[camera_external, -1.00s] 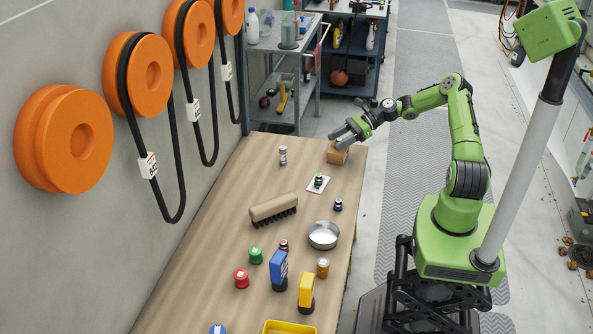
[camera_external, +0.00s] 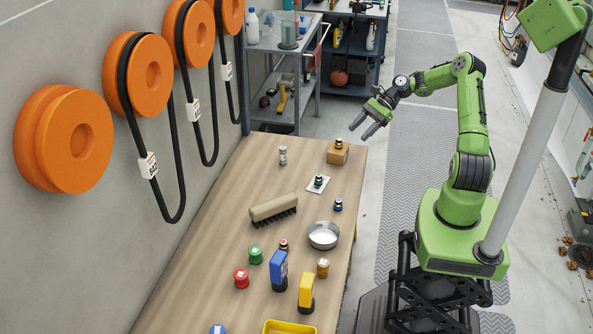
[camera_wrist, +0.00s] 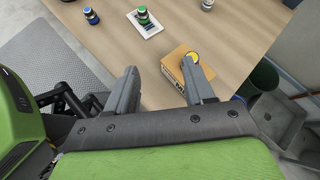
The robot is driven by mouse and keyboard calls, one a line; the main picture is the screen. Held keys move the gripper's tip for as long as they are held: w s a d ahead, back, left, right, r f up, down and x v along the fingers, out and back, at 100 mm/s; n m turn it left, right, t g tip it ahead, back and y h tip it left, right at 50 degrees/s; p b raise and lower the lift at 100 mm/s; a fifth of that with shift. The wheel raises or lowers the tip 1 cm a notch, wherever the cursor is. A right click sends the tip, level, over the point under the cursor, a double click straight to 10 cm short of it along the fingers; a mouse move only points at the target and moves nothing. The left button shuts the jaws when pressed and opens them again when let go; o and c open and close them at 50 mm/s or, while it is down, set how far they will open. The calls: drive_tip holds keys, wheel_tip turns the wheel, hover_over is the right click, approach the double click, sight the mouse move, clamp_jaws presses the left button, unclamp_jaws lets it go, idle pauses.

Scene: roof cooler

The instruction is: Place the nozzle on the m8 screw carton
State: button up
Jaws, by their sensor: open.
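The m8 screw carton (camera_external: 337,156) is a small brown box at the far right corner of the table. A small dark nozzle with a yellowish top (camera_external: 339,144) stands upright on top of it. In the wrist view the carton (camera_wrist: 174,70) lies just beyond my fingers, and the nozzle's yellow top (camera_wrist: 192,57) shows on it, partly hidden by the right finger. My gripper (camera_external: 361,132) is open and empty, to the right of the carton and above it, apart from both things. Its spread fingers also show in the wrist view (camera_wrist: 160,76).
A white card with a green-topped nozzle (camera_external: 318,182), a blue one (camera_external: 338,204) and a grey one (camera_external: 283,155) are nearby. A brush (camera_external: 273,208) and a metal bowl (camera_external: 323,236) stand mid-table. The wall with orange reels (camera_external: 62,140) bounds the left.

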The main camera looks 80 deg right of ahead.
drive_tip(key=s+a+r+n+g+h, duration=0.1)
drive_tip(key=a+r+n+g+h, duration=0.2)
drive_tip(key=a+n, duration=0.5)
drive_tip(key=s+a+r+n+g+h, duration=0.25)
drive_tip(key=a+n, duration=0.25)
drive_tip(key=a, duration=0.5)
drive_tip(key=s+a+r+n+t+h, duration=0.1)
drive_tip(key=s+a+r+n, duration=0.2)
drive_tip(key=s+n, duration=0.3)
drive_tip(key=s+a+r+n+t+h, duration=0.1)
drive_tip(key=s+a+r+n+t, duration=0.1)
drive_tip(key=s+n, duration=0.4)
wheel_tip(320, 180, up, 2)
drive_tip(key=shift+s+a+r, duration=0.25)
drive_tip(key=shift+s+a, duration=0.2)
drive_tip(key=shift+a, duration=0.25)
drive_tip(key=shift+r, duration=0.2)
